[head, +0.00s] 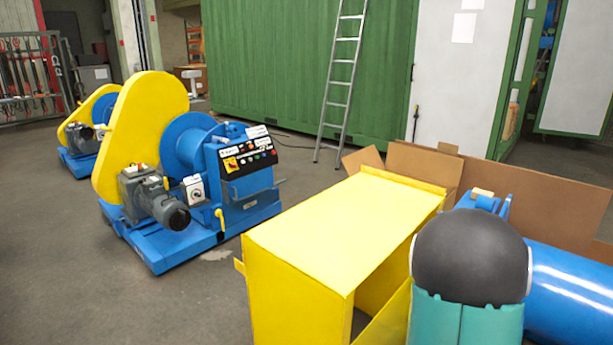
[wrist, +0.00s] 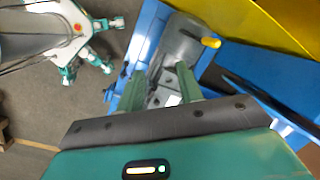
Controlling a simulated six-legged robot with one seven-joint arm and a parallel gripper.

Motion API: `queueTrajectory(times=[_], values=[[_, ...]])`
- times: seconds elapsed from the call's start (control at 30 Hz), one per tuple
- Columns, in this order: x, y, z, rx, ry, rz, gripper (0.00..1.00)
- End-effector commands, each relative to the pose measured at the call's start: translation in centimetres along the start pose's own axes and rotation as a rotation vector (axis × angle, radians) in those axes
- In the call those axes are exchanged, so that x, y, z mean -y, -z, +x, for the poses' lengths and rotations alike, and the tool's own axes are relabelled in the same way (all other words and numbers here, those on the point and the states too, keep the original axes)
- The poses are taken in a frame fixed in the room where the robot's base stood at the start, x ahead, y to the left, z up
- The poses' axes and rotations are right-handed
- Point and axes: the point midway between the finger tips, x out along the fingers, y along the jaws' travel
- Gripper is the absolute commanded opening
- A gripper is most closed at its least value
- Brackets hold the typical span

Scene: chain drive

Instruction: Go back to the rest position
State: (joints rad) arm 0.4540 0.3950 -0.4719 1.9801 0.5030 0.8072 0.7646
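In the wrist view my gripper (wrist: 158,82) has its two green fingers apart, with no object clearly held between them. Beyond the fingers are the blue frame (wrist: 146,32) of a machine, a dark grey rounded part (wrist: 182,42) and a small yellow knob (wrist: 210,42). A yellow panel (wrist: 275,22) lies at the upper right. Whether the fingertips touch the machine cannot be told. In the head view a teal and black part of my arm stands at the lower right, and the fingers are hidden. Beside it is a blue cylinder (head: 572,300).
A large yellow open-sided cover (head: 335,232) fills the front centre, with brown cardboard (head: 540,195) behind. A blue winch machine with a yellow guard (head: 140,120) stands left, another (head: 85,118) behind it. A ladder (head: 341,85) leans on the green container (head: 270,60). Floor at front left is clear.

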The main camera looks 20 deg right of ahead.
Motion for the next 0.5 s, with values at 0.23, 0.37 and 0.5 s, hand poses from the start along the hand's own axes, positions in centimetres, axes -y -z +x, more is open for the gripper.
queueTrajectory(times=[0.23, 0.37, 0.5], values=[[-1.1, -11.9, -6.4, 0.050, 0.071, -0.476, 0.36], [-3.1, -17.1, -9.3, 0.050, 0.107, -0.732, 0.36], [-6.0, -22.0, -12.2, 0.031, 0.147, -1.009, 0.36]])
